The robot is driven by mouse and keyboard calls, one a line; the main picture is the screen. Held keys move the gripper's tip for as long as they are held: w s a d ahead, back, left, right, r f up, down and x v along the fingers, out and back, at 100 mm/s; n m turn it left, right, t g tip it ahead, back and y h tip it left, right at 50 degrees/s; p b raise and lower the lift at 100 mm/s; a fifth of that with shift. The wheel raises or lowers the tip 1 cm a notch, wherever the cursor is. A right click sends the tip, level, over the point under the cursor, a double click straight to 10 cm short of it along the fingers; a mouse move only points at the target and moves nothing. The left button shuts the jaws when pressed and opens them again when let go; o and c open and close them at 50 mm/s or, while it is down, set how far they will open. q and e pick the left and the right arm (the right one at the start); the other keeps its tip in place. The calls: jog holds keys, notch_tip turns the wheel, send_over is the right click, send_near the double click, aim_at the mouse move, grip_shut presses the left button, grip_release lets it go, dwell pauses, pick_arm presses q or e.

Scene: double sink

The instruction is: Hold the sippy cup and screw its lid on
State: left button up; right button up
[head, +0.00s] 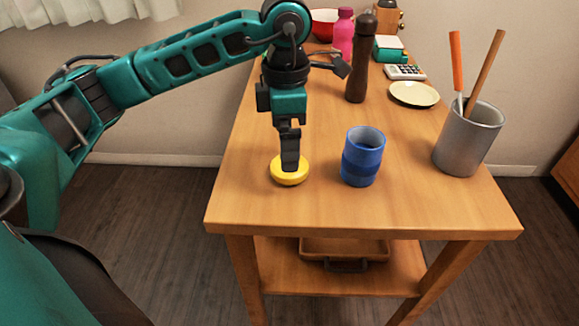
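The blue cup (362,160) stands upright on the wooden table, with its open top uncovered and a darker band around its middle. The round yellow lid (289,176) lies on the table to the left of the cup, apart from it. My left gripper (290,165) points straight down at the lid, with its dark fingertips at the lid's top. The fingers overlap in this view, so I cannot see a gap between them or whether they grip the lid. My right gripper is not in view.
A grey holder (465,140) with two long utensils stands right of the cup. A brown pepper mill (358,70), a pink bottle (343,33), a red bowl (324,22) and a cream plate (414,94) are farther back. The table front (330,212) is clear.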

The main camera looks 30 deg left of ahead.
pick_arm(q)
notch_tip(320, 180, down, 5)
jog(key=shift+r, duration=0.2)
jog(key=shift+f, duration=0.3)
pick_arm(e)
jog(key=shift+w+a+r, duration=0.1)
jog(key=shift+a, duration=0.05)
pick_arm(q)
jog(key=c, duration=1.1)
notch_tip(320, 180, up, 20)
jog(key=p, duration=0.4)
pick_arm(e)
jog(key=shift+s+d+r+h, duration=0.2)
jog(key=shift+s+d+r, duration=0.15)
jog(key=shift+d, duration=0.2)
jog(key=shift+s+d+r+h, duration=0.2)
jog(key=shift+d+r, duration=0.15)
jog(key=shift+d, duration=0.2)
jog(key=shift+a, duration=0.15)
